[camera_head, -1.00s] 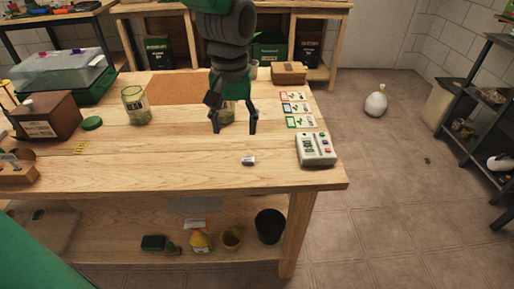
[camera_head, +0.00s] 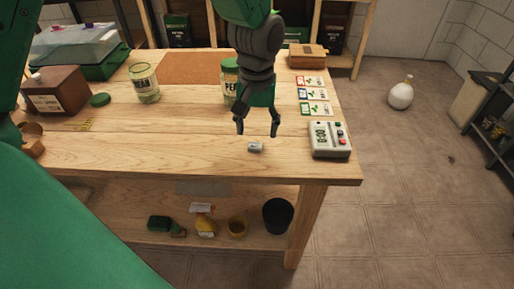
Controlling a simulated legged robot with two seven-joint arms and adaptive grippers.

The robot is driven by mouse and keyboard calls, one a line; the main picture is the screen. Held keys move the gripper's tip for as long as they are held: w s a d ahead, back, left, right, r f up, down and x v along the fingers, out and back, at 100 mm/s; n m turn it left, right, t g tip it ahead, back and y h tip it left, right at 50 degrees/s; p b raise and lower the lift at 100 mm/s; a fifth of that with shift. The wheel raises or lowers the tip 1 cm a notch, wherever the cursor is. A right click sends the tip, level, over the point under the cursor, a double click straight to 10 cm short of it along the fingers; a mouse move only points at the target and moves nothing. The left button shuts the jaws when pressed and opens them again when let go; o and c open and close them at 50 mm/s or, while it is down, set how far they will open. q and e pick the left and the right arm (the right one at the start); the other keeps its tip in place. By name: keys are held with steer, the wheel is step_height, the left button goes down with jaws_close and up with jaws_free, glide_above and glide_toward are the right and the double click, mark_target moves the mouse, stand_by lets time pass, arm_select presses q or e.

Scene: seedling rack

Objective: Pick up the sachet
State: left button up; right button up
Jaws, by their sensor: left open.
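A small grey-white object, which looks like the sachet (camera_head: 255,147), lies near the front edge of the wooden table (camera_head: 190,145). My left gripper (camera_head: 257,131) points down just behind it in the picture, with its two dark fingers apart and nothing between them. The sachet shows just below the fingertips and is in full view. I cannot tell how high the fingertips are above the table. My right gripper is not in view.
A grey device with a display (camera_head: 329,140) stands right of the sachet. Seed cards (camera_head: 312,95) lie behind it. A labelled jar (camera_head: 230,80) is partly hidden by my left arm. Another jar (camera_head: 145,83) stands further left. The tabletop left of the sachet is clear.

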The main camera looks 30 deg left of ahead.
mark_target(256, 144)
arm_select(q)
steer(key=f+b, duration=0.1)
steer(key=f, duration=0.3)
steer(key=shift+s+f, duration=0.15)
steer(key=shift+s, duration=0.05)
steer(key=shift+a+f, duration=0.15)
steer(key=shift+f, duration=0.05)
steer(key=shift+a, duration=0.15)
steer(key=c, duration=0.8)
steer(key=shift+d+r, duration=0.1)
steer(key=shift+d, duration=0.2)
steer(key=shift+r, duration=0.1)
